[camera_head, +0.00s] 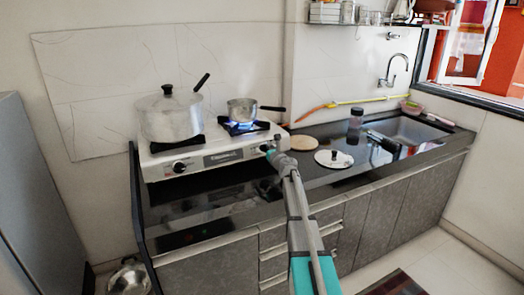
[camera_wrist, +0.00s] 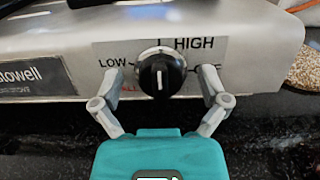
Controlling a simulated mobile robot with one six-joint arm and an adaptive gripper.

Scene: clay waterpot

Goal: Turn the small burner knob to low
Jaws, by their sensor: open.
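The small burner knob (camera_wrist: 161,75) is black and round, on the stove's front panel between the labels LOW at left, HIGH at top and OFF at right. A short white mark shows upright on its face. My gripper (camera_wrist: 160,84) is open, one finger on each side of the knob, with a gap visible on both sides. In the head view my gripper (camera_head: 274,154) is at the right end of the stove front and partly hides the knob. Blue flame burns on the small burner (camera_head: 243,127) under a small saucepan (camera_head: 242,110).
A large lidded pot (camera_head: 170,118) stands on the left burner, above another knob (camera_head: 179,167). On the counter right of the stove lie a round board (camera_head: 304,143) and a white lid (camera_head: 333,158). A jar (camera_head: 355,122) stands near the sink (camera_head: 410,132).

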